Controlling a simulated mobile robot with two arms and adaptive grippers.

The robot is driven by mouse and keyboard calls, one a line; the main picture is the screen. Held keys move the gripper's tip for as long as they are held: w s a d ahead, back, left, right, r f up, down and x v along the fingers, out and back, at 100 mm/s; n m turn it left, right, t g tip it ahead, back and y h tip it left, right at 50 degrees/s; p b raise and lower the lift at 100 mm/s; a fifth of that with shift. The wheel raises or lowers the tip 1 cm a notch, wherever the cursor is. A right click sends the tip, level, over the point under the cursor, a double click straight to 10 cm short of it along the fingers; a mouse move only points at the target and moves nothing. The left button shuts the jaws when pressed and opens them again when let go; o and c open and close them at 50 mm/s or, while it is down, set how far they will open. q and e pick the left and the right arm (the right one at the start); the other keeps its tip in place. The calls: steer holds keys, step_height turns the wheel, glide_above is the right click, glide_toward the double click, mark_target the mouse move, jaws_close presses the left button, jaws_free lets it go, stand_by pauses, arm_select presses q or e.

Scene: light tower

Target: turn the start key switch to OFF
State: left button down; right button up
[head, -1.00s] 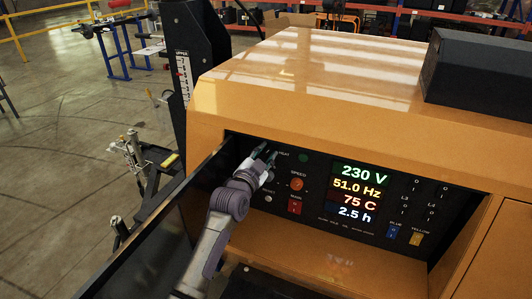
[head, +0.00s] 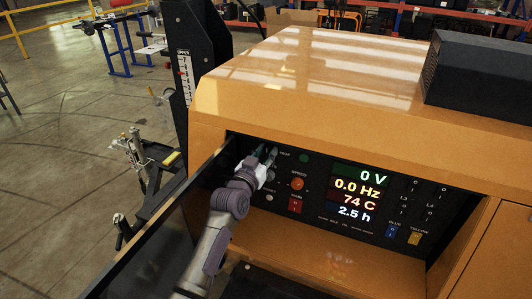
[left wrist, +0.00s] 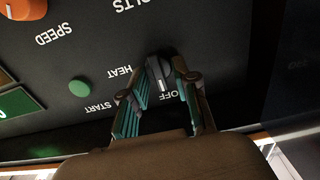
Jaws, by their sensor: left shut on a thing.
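The start key switch (left wrist: 163,86) is a dark knob with a white pointer mark on the black control panel (head: 331,218). In the left wrist view, which shows the panel upside down, the mark lies beside the OFF label. The HEAT and START labels are to the left of the knob. My left gripper (left wrist: 167,78) has its green-padded fingers on both sides of the knob, shut on it. In the head view the left gripper (head: 268,156) is at the panel's upper left and hides the switch. The display (head: 355,193) reads 0 V, 0.0 Hz, 74 C and 2.5 h. My right gripper is not in view.
Blue (head: 391,231) and yellow (head: 414,237) outlets are at the panel's right. The orange housing (head: 300,85) overhangs the recessed panel.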

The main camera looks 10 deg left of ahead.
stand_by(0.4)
arm_select(q)
steer(key=c, duration=1.2)
jaws_free()
steer(key=shift+c, duration=0.2)
steer(key=s+a, duration=0.2)
steer(key=s, duration=0.9)
steer(key=shift+s+a, duration=0.15)
steer(key=shift+s, duration=0.25)
